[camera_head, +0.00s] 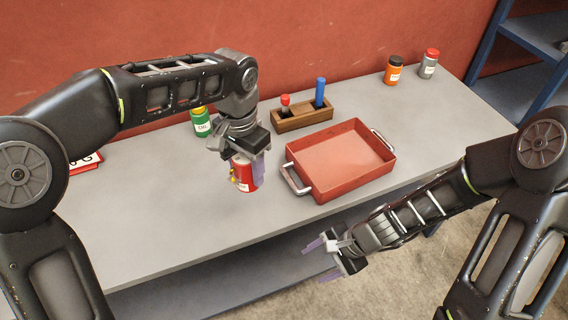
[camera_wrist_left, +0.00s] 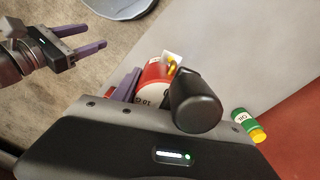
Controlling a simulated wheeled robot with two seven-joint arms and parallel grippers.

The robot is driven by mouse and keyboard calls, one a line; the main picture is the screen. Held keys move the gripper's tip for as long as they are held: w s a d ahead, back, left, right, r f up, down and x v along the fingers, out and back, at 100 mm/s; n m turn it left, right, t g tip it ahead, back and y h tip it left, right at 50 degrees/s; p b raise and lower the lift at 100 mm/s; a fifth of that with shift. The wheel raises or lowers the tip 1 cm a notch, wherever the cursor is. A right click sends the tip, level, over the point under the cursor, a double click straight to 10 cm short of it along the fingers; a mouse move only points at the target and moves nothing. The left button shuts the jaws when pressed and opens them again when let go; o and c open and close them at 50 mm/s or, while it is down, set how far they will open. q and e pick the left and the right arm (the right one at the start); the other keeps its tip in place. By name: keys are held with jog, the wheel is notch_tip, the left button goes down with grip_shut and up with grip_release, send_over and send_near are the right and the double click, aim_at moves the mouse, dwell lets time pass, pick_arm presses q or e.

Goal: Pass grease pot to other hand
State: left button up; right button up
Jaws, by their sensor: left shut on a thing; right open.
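The grease pot is a red can with a white label (camera_head: 244,177). My left gripper (camera_head: 247,168) is shut on it from above, a purple finger showing on its right side. The pot is upright over the grey bench; I cannot tell whether its base touches the top. In the left wrist view the red pot (camera_wrist_left: 155,77) is partly hidden behind a dark part of the gripper. My right gripper (camera_head: 326,259) is open and empty, in front of the bench's front edge. It also shows in the left wrist view (camera_wrist_left: 95,38), apart from the pot.
A red tray (camera_head: 340,185) with metal handles lies right of the pot. Behind are a wooden holder (camera_head: 303,120) with red and blue items, a green can (camera_head: 200,123), an orange jar (camera_head: 393,70) and a grey can (camera_head: 428,65). The bench's front left (camera_head: 150,235) is clear.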

jog(key=shift+o, duration=1.4)
jog(key=w+a+r+m+t+y, duration=0.1)
jog(key=w+a+r+m+y, duration=0.1)
jog(key=r, duration=0.5)
jog(key=w+a+r+m+t+y, duration=0.1)
jog(key=w+a+r+m+y, duration=0.2)
jog(key=r, duration=0.3)
jog(key=shift+a+r+m+t+y, duration=0.4)
jog(key=shift+a+m, duration=0.4)
jog(key=w+a+r+m+t+y, duration=0.1)
jog(key=w+r+m+t+y, duration=0.3)
jog(key=r, duration=0.8)
jog(key=shift+w+a+r+m, duration=0.15)
jog(key=shift+w+r+m, duration=0.15)
jog(key=shift+m, duration=0.1)
jog(key=x, duration=1.2)
jog(key=shift+r, duration=0.2)
jog(key=shift+c, duration=0.5)
